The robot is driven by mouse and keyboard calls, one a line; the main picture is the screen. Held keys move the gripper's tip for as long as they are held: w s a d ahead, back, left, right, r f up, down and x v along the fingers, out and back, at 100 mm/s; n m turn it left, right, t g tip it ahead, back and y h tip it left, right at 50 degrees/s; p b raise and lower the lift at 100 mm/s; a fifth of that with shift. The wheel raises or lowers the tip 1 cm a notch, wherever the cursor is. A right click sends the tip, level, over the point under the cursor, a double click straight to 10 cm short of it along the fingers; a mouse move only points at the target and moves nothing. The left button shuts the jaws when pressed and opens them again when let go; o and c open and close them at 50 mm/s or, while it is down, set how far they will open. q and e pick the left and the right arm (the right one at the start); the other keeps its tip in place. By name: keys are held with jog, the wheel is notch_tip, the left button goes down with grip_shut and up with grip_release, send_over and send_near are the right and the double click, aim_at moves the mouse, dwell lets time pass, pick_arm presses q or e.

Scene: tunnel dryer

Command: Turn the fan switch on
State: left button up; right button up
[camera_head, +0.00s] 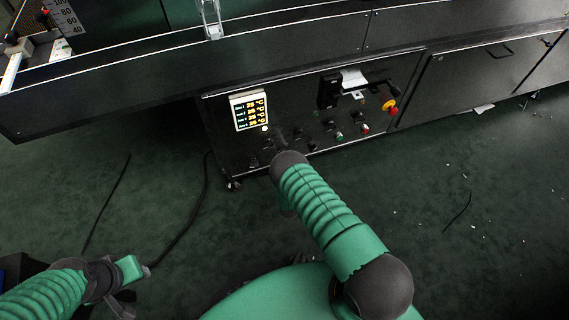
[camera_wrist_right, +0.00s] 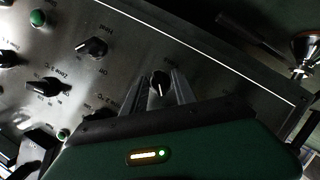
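The control panel of the dryer, with several black rotary switches, faces me in the head view (camera_head: 235,160). In the right wrist view, a black rotary switch (camera_wrist_right: 160,85) with a white pointer line sits between the two fingers of my right gripper (camera_wrist_right: 165,88). The fingers stand apart on either side of it; contact is not clear. Its label is too small to read surely, so I cannot confirm it is the fan switch. In the head view my right arm mostly hides this gripper. My left gripper (camera_head: 122,288) is at lower left, away from the panel; its finger gap is unclear.
More black switches (camera_wrist_right: 92,48) and green buttons (camera_wrist_right: 38,17) are on the panel. A lit temperature display (camera_head: 249,110) and a red-and-yellow emergency stop (camera_head: 390,106) are on its front. Black cables (camera_head: 190,215) lie on the green floor. A metal fitting (camera_wrist_right: 305,45) shows at right.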

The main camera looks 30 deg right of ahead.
jog(key=shift+w+d, duration=0.1)
jog(key=shift+w, duration=0.15)
grip_shut()
jog(key=shift+s+d+f+m+t+y+p, duration=0.15)
jog(key=shift+m+t+y, duration=0.15)
jog(key=shift+m+y, duration=1.2)
jog(key=shift+d+r+m+t+y+p, duration=0.1)
jog(key=shift+m+t+y, duration=0.2)
jog(key=shift+m+y, duration=1.2)
jog(key=shift+s+d+f+m+t+y+p, duration=0.15)
jog(key=shift+m+t+y, duration=0.25)
jog(key=shift+m, duration=2.1)
jog(key=shift+w+a+r+y, duration=0.1)
jog(key=shift+r+y, duration=0.05)
jog(key=shift+y, duration=0.15)
